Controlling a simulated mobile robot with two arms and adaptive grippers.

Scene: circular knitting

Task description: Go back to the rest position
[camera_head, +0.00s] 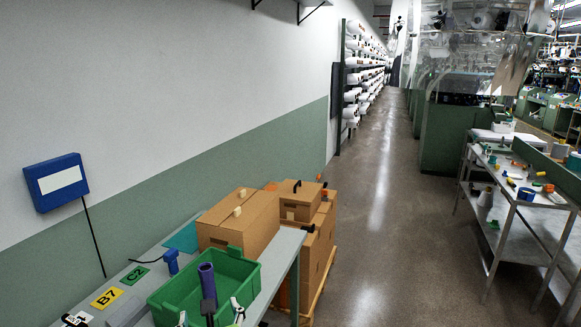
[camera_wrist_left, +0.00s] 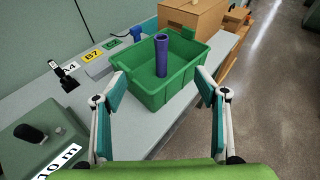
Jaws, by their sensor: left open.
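My left gripper (camera_wrist_left: 160,90) is open and empty, with its two green-padded fingers spread apart in the left wrist view. In that view they frame the near part of a green bin (camera_wrist_left: 143,92), which stands on the grey table beyond. In the head view only the tips of my left gripper (camera_head: 211,314) show at the bottom edge, by the near side of the green bin (camera_head: 180,308). A purple tube (camera_head: 207,283) stands upright in the bin, clear of the fingers; it also shows in the left wrist view (camera_wrist_left: 161,55). My right gripper is not in view.
Cardboard boxes (camera_head: 240,222) stand behind the bin. Yellow B7 (camera_head: 107,298) and green C2 (camera_head: 135,275) labels and a blue scanner-like device (camera_head: 171,261) are on the table. A metal cart (camera_head: 510,195) stands at right. The aisle floor (camera_head: 385,230) between is clear.

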